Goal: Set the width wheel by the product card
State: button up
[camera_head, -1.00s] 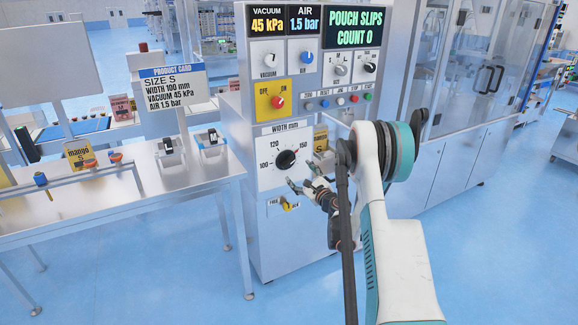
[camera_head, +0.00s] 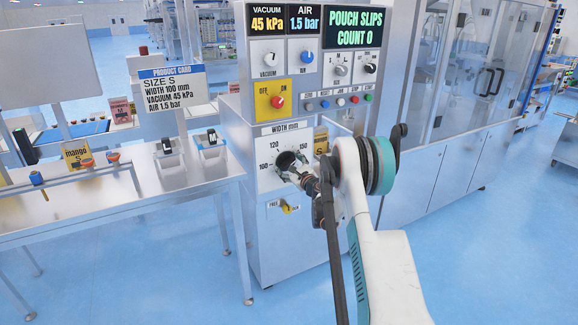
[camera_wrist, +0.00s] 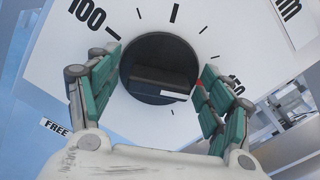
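The black width wheel (camera_head: 286,159) sits on the machine's white dial plate, marked 100, 120 and 150. It also fills the middle of the wrist view (camera_wrist: 150,88), where its white pointer mark lies on the side toward 150. The product card (camera_head: 172,88) reads SIZE S, WIDTH 100 mm, VACUUM 45 kPa, AIR 1.5 bar. My gripper (camera_wrist: 158,85) is open, with its green-padded fingers on either side of the wheel; I cannot tell whether they touch it. In the head view my gripper (camera_head: 298,168) partly covers the wheel's lower right.
A yellow lever (camera_head: 289,208) sits below the dial beside a FREE label; its other label is too small to read. A steel table (camera_head: 130,198) stands at left. Open floor lies in front.

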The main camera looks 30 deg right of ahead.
jog(key=c, duration=0.9)
